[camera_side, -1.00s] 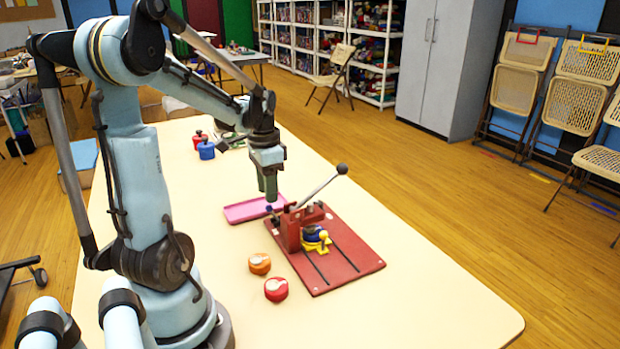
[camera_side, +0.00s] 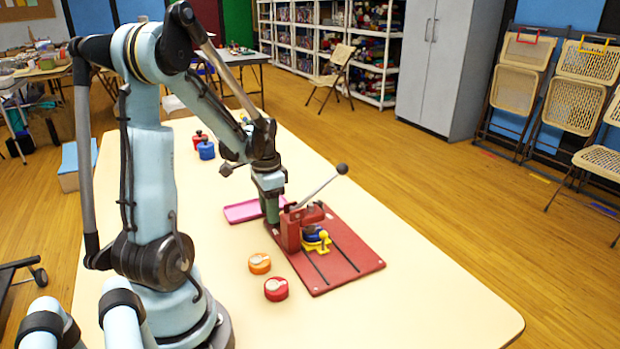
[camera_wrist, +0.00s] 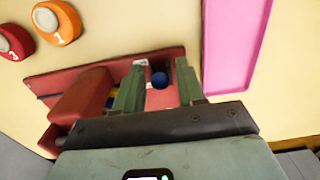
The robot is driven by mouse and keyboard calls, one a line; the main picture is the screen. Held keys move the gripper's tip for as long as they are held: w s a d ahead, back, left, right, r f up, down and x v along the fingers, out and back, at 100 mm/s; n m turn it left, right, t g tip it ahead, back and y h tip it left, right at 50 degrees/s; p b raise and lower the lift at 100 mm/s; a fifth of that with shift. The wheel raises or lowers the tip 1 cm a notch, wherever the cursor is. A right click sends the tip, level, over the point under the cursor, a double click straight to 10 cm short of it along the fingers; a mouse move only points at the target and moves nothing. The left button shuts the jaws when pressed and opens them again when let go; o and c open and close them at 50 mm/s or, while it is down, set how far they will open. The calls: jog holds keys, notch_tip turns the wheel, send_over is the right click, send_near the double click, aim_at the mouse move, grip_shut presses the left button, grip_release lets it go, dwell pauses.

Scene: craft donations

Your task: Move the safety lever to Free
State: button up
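A small blue ball knob (camera_wrist: 160,80), apparently the safety lever's end, shows in the wrist view at the end of the red press. My gripper (camera_wrist: 159,82) is open, with its green fingers on either side of the knob and gaps visible between. In the side view my gripper (camera_side: 271,212) points down at the left end of the press (camera_side: 291,232) and hides the knob. A small white label (camera_wrist: 140,63) lies near the left finger, its text too small to read. The press stands on a red base plate (camera_side: 350,262).
The press's long handle (camera_side: 318,187) slants up right to a dark ball. A yellow-and-blue piece (camera_side: 316,238) sits in the press. A pink tray (camera_side: 243,211) lies close by. Orange (camera_side: 259,263) and red (camera_side: 276,288) punches stand in front; red and blue pots (camera_side: 206,150) stand behind.

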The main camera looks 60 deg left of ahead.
jog(key=c, duration=0.7)
